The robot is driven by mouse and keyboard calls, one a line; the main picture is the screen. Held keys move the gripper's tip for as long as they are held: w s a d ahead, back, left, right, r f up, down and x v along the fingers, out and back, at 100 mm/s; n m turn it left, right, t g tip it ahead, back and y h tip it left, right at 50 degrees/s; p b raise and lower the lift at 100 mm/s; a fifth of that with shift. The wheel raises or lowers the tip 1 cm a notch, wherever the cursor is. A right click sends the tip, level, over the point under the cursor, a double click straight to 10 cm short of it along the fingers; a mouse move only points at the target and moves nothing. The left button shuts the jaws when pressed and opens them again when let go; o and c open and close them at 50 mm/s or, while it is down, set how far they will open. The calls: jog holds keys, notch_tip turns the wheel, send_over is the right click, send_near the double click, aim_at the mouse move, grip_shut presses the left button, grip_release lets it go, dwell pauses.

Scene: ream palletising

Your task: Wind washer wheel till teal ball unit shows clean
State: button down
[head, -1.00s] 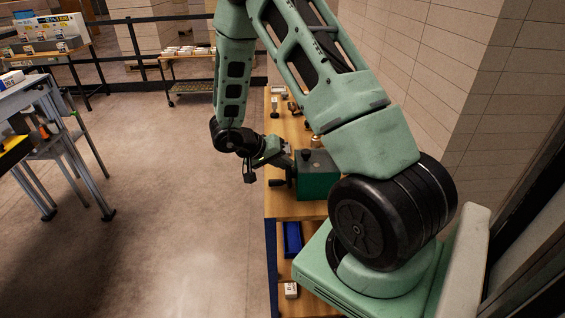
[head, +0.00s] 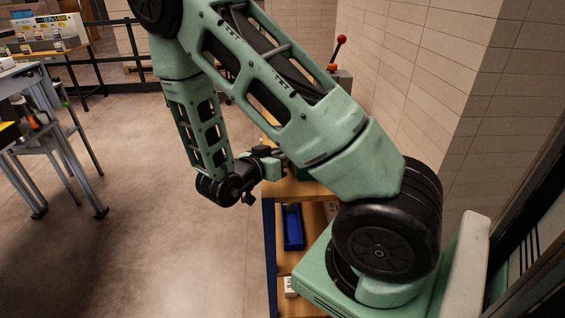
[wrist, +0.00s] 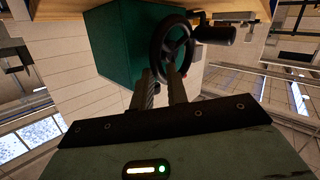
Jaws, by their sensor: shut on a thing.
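The washer is a dark green box (wrist: 118,45) with a black spoked wheel (wrist: 172,48) on its face. A black crank handle (wrist: 215,34) sticks out from the wheel's rim in the wrist view. My gripper (wrist: 164,78) is shut on the near part of the wheel's rim, with a finger on each side. In the head view my gripper (head: 266,158) is at the bench's left edge, and my arm hides nearly all of the box. I cannot make out a teal ball unit in either view.
The wooden bench (head: 295,188) has a blue bin (head: 292,227) on a shelf below. A red-knobbed lever (head: 341,40) stands behind my arm by the tiled wall. Grey tables (head: 45,120) stand at the left. The floor between is clear.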

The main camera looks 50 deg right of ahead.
jog(key=f+m+h+b, duration=0.1)
jog(key=b, duration=0.1)
jog(key=f+m+h+b, duration=0.1)
jog(key=b, duration=0.1)
jog(key=shift+a+f+h+b, duration=0.2)
jog(key=shift+h+b, duration=0.1)
jog(key=shift+b, duration=0.1)
jog(key=m+b, duration=0.1)
jog(key=h+b, duration=0.1)
jog(key=b, duration=0.1)
jog(key=shift+s+f+m+g+h, duration=0.1)
jog(key=shift+f+m+g+h, duration=0.2)
jog(key=shift+m, duration=0.1)
jog(key=c, duration=1.7)
grip_release()
jog(key=a+f+b, duration=0.1)
jog(key=a, duration=0.4)
jog(key=a+f+b, duration=0.1)
jog(key=a, duration=0.5)
jog(key=a+f, duration=0.1)
jog(key=a, duration=0.5)
jog(key=shift+w+f+b, duration=0.25)
jog(key=shift+f+b, duration=0.15)
